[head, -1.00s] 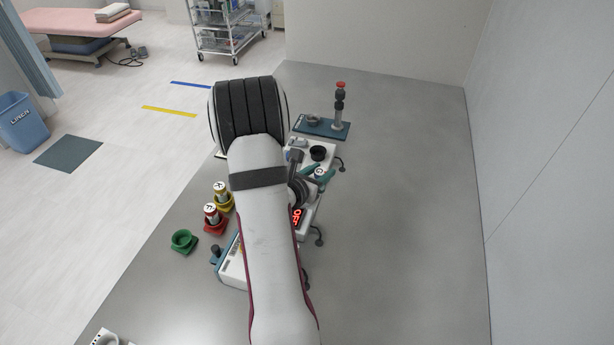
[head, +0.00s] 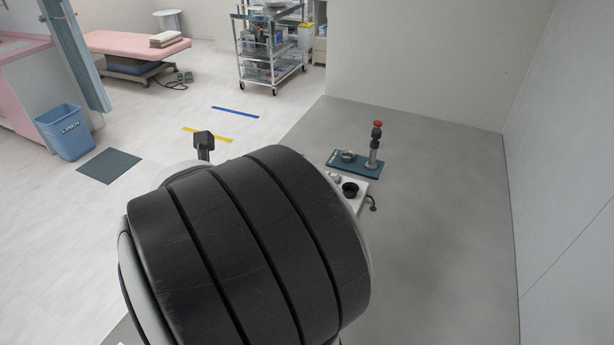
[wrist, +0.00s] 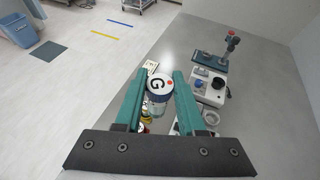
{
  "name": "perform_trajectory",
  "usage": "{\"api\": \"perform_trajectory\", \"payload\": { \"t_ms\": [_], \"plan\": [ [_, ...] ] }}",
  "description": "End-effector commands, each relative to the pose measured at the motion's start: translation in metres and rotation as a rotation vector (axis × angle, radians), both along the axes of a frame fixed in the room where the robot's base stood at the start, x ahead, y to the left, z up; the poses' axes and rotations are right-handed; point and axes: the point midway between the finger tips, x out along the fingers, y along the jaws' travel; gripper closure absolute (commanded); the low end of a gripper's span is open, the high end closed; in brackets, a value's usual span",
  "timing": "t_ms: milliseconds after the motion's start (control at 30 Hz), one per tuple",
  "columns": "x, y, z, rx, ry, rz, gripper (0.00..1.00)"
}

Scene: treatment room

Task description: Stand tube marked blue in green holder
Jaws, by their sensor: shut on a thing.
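My gripper (wrist: 159,80) shows in the wrist view, its teal fingers shut on a tube (wrist: 158,86). The tube's white top carries a dark letter and a red dot, with a blue band around its edge. Its lower part is foreshortened beneath the top. Yellow and red holders (wrist: 146,121) show only partly behind and below the left finger. The green holder is not visible now. In the head view my arm covers the gripper, the tube and the holders.
A white device (wrist: 209,86) stands on the grey table right of the gripper. A teal tray (head: 346,168) with an upright red-topped stand (head: 375,145) lies behind it. The table's right side is clear. A blue bin (head: 67,132) stands on the floor at left.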

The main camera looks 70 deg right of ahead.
Motion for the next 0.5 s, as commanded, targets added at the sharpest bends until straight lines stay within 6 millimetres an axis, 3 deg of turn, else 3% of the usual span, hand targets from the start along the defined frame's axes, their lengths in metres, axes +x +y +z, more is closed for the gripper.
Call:
{"api": "perform_trajectory", "payload": {
  "t_ms": [33,100,200,500],
  "plan": [
    [0.022,0.025,0.012,-0.004,-0.008,0.074,1.00],
    [0.047,0.060,0.027,-0.002,-0.008,0.173,1.00],
    [0.071,0.103,0.041,-0.001,-0.005,0.293,1.00],
    [0.104,0.195,0.066,-0.001,-0.002,0.526,1.00]
  ]
}}
